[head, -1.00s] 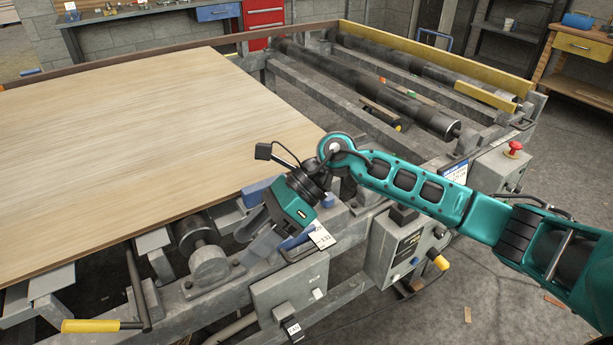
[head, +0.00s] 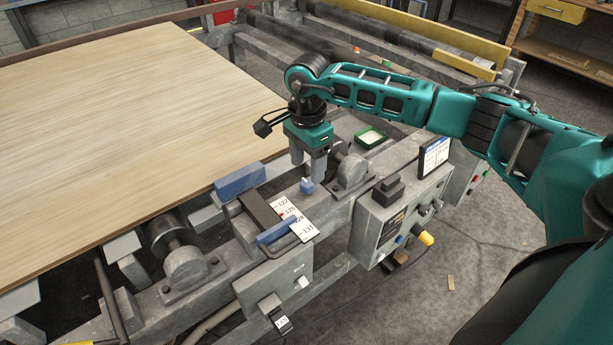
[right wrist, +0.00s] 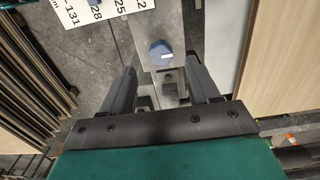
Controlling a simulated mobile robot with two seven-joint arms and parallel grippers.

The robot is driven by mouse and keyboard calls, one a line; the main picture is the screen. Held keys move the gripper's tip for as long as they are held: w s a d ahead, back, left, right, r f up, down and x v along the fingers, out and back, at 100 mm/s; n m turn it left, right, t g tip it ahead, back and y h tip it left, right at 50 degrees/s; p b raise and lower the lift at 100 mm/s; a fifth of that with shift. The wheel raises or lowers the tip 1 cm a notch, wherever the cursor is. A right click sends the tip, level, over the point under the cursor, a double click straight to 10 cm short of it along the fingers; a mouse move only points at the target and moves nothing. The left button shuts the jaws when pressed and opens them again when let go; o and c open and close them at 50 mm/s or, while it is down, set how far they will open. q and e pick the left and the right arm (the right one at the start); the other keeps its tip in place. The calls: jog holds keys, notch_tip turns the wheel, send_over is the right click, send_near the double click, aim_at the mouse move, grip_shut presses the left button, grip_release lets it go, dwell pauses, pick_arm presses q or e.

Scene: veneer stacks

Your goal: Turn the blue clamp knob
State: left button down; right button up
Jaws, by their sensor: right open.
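The blue clamp knob (head: 307,186) sits on the grey machine frame, just past the upper end of the white number scale (head: 290,215). It also shows in the right wrist view (right wrist: 160,53) as a small faceted blue knob with a white mark on top. My right gripper (head: 308,172) points down over the knob, with its fingers apart. In the right wrist view (right wrist: 161,68) the knob appears between the fingertips, with gaps on both sides. Nothing is held. Whether the fingertips reach down to the knob's height is hard to tell. My left gripper is not in view.
A large veneer sheet (head: 120,130) lies to the left. A blue block (head: 240,181) and a blue bar (head: 277,230) are close to the scale. A control box (head: 395,215) with a yellow-ended handle stands to the right. A green tray (head: 370,138) lies behind.

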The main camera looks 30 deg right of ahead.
aim_at(307, 182)
jog(key=shift+f, duration=2.35)
jog(key=c, duration=1)
